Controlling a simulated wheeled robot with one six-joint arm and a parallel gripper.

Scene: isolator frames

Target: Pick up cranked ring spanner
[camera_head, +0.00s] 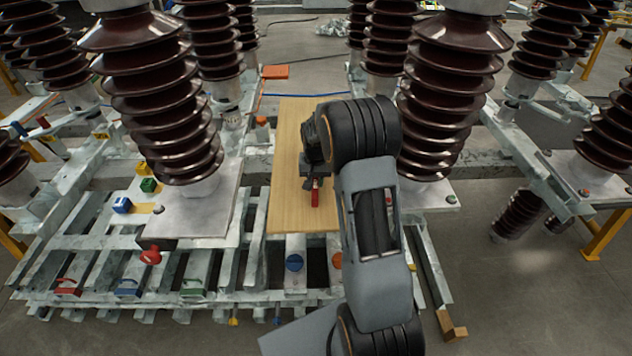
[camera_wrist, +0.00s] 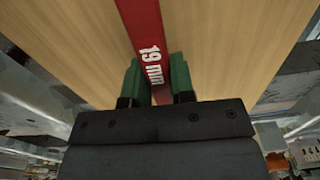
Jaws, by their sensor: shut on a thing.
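The cranked ring spanner shows in the wrist view as a red bar (camera_wrist: 147,30) marked "19 mm" in white. My gripper (camera_wrist: 157,82) has its green-padded fingers shut on the bar, one on each side. In the head view the red spanner (camera_head: 315,194) is a short red piece at my gripper (camera_head: 312,183), over the wooden board (camera_head: 285,205). The spanner's ring ends are out of sight. I cannot tell whether the spanner touches the board.
Tall brown ribbed insulators (camera_head: 160,100) stand to the left of the board, and another (camera_head: 440,90) stands close to my arm on the right. Galvanized steel frames surround the board.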

